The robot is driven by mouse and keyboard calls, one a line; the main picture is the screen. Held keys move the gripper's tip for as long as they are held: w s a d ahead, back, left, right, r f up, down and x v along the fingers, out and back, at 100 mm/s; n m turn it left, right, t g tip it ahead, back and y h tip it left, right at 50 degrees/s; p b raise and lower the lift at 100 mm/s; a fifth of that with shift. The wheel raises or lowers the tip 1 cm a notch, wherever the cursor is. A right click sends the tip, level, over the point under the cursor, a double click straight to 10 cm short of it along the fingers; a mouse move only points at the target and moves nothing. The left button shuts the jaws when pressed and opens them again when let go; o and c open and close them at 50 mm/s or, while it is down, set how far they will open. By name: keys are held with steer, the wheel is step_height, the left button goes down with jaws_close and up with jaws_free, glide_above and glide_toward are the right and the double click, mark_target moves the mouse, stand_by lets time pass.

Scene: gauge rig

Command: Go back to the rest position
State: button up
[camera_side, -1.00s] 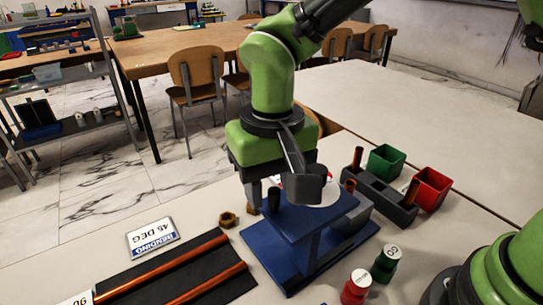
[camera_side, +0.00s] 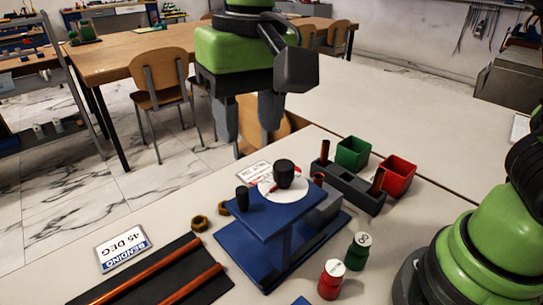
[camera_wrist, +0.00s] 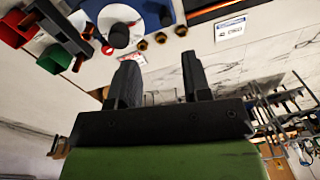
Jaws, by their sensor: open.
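My gripper (camera_side: 247,118) hangs in the air above the far edge of the table in the side view, with its two grey fingers apart and nothing between them. In the wrist view my gripper (camera_wrist: 158,80) also shows open and empty. Below and to its right in the side view stands the blue gauge rig (camera_side: 285,222), with a white disc (camera_side: 270,192) and a black knob (camera_side: 285,172) on top. The rig shows in the wrist view too, at the top. My gripper is apart from the rig.
Brass nuts (camera_side: 199,224) lie left of the rig. A black mat (camera_side: 190,283) holds copper rods near a 45 DEG card (camera_side: 123,250). A green bin (camera_side: 353,152) and a red bin (camera_side: 398,172) stand behind a dark rack (camera_side: 350,190). Red (camera_side: 331,281) and green (camera_side: 357,252) weights stand in front.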

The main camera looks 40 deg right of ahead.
steer(key=s+d+r+m+t, duration=0.1)
steer(key=s+d+r+t, duration=0.1)
steer(key=s+d, duration=0.4)
steer(key=s+d+r+m+t+y, duration=0.1)
steer(key=s+d+r+t, duration=0.1)
steer(key=s+d+t, duration=0.2)
steer(key=s+d, duration=0.3)
steer(key=d, duration=0.1)
steer(key=shift+r+t, duration=0.3)
steer(key=shift+d, duration=0.1)
stand_by(1.8)
